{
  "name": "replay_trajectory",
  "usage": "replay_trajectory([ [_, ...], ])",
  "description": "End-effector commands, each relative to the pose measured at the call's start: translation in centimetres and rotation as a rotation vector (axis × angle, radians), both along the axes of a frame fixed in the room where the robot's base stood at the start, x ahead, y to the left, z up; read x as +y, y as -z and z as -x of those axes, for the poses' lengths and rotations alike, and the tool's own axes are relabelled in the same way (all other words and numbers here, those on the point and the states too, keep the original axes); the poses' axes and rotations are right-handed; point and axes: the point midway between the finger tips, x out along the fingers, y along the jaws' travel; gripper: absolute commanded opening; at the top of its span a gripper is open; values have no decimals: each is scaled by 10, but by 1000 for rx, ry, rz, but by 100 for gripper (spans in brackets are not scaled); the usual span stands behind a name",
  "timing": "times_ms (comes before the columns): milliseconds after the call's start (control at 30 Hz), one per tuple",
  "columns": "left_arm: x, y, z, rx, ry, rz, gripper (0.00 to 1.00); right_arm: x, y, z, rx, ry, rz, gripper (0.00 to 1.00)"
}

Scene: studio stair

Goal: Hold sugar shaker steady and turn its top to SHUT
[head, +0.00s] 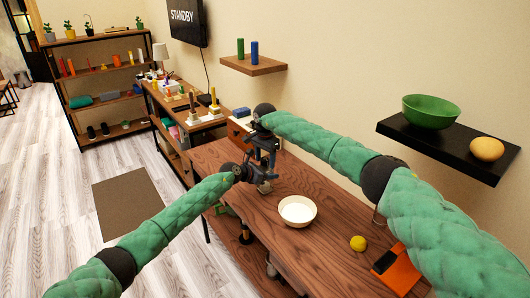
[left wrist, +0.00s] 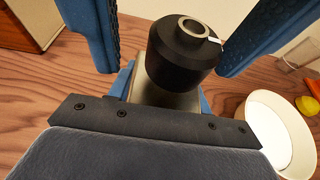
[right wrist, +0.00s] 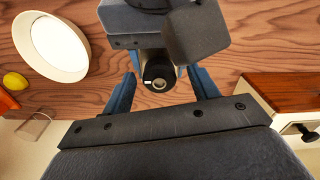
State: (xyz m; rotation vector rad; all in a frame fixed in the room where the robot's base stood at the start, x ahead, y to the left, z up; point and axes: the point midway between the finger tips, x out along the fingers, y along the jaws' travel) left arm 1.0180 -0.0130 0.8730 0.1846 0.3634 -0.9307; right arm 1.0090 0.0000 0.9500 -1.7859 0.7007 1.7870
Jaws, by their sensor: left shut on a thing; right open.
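The sugar shaker has a silver body (left wrist: 165,95) and a wide black top (left wrist: 185,60) with a light ring at its centre. My left gripper (left wrist: 163,90) is shut on the silver body, and the shaker looks upright. A small white mark shows at the top's edge; no SHUT lettering is readable. My right gripper (right wrist: 161,92) is open, with its blue fingers on either side of the black top (right wrist: 157,70). I cannot tell that they touch it. In the head view the two grippers meet over the table, and they mostly hide the shaker.
A white bowl (head: 297,211) stands on the wooden table (head: 325,240) close by the grippers. A wooden box with a drawer (right wrist: 285,100) is near. A wall shelf holds a green bowl (head: 431,111).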

Motion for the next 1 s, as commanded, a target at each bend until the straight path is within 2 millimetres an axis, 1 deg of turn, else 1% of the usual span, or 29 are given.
replay_trajectory([
  [133, 0, 0, 0, 0, 0, 0, 21, 0, 7, 0, 1, 0, -1, 59],
  [400, 0, 0, 0, 0, 0, 0, 21, 0, 8, 0, 1, 0, -1, 59],
  [433, 0, 0, 0, 0, 0, 0, 21, 0, 8, 0, 1, 0, -1, 55],
  [567, 0, 0, 0, 0, 0, 0, 21, 0, 8, 0, 1, 0, -1, 30],
  [600, 0, 0, 0, 0, 0, 0, 21, 0, 7, 0, 1, 0, -1, 22],
  [667, 0, 0, 0, 0, 0, 0, 21, 0, 7, 0, 0, 0, 0, 12],
  [867, 0, 0, 0, 0, 0, 0, 21, 0, 7, 0, 0, -11, 0, 12],
  [1000, 0, 0, 0, 1, 0, -1, 21, 0, 6, 0, -1, -115, 1, 12],
])
